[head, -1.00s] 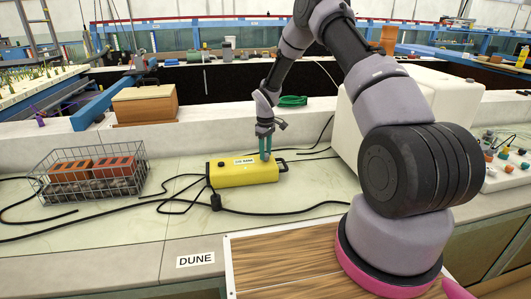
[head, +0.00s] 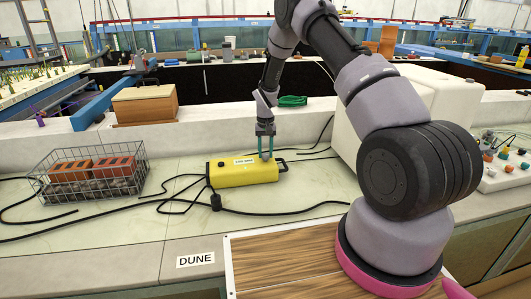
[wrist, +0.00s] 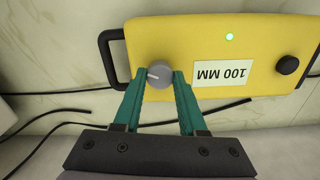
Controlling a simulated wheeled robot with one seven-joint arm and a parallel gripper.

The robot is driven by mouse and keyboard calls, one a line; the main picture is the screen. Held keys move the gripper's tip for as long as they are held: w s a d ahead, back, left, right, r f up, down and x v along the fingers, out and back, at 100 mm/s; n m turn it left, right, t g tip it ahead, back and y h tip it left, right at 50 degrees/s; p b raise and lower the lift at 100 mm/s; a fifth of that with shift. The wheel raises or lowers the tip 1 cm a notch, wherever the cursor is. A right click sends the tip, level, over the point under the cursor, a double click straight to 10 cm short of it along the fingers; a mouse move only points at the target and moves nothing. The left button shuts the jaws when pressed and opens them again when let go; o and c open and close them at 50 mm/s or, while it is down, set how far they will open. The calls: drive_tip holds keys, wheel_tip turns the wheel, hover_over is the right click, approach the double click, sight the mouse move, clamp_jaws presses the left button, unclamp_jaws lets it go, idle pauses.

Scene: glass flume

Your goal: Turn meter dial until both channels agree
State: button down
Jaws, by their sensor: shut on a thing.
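The yellow meter box (head: 236,173) lies on the pale bench top, and it fills the upper right of the wrist view (wrist: 215,30). Its grey round dial (wrist: 158,75) has a white pointer mark toward the left in the wrist view. A white label (wrist: 222,73) reads "100 MM", upside down there. A small green light (wrist: 229,37) is lit, and a black knob (wrist: 287,65) sits at the box's other end. My gripper (head: 265,157) points down over the box's right end. In the wrist view its teal fingers (wrist: 159,79) are shut on the dial, one on each side.
Black cables (head: 290,212) run across the bench around the meter. A wire basket with bricks (head: 92,172) stands at left, and a large white box (head: 350,135) stands close at right. The bench in front of the meter is mostly clear.

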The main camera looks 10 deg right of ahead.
sight(265, 154)
drive_tip(key=shift+m, duration=0.7)
drive_tip(key=shift+c, duration=2.3)
unclamp_jaws()
wheel_tip(265, 154, up, 11)
drive_tip(key=shift+f, duration=0.1)
